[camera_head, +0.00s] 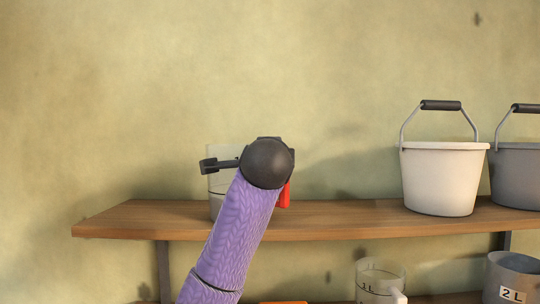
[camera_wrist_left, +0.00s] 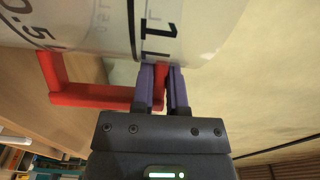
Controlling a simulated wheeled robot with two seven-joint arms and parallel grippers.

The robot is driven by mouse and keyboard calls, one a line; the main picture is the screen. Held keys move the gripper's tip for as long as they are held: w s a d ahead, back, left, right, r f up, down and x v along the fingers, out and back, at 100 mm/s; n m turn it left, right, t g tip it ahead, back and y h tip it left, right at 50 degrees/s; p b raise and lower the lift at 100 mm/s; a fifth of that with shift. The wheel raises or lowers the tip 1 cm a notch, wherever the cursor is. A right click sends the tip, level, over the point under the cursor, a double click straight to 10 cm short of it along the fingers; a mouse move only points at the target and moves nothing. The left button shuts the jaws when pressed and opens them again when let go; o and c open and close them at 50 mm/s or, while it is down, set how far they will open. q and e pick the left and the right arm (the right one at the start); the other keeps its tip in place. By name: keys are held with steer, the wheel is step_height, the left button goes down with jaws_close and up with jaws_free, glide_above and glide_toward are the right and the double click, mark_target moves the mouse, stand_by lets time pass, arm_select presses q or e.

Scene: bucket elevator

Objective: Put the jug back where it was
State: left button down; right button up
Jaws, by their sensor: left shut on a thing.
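A clear jug (camera_head: 222,182) with a red handle (camera_head: 284,195) is at the left part of the upper shelf, largely hidden behind my left arm. I cannot tell whether its base touches the board. In the left wrist view the jug (camera_wrist_left: 190,25) shows black 0.5 L and 1 L marks and appears sideways in the picture. My left gripper (camera_wrist_left: 162,85) is shut on the red handle (camera_wrist_left: 90,95), with its purple fingers either side of it. In the head view the fingers are hidden behind the dark wrist. My right gripper is not in view.
The wooden upper shelf (camera_head: 340,215) is clear between my arm and a white bucket (camera_head: 444,180); a grey bucket (camera_head: 518,175) stands at its right. Below are another clear 1 L jug (camera_head: 380,282) and a grey 2 L container (camera_head: 512,280).

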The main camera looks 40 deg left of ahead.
arm_select(q)
steer(key=c, duration=0.7)
jaws_free()
steer(key=shift+a+f, duration=0.1)
steer(key=shift+a, duration=0.05)
steer(key=shift+o, duration=0.2)
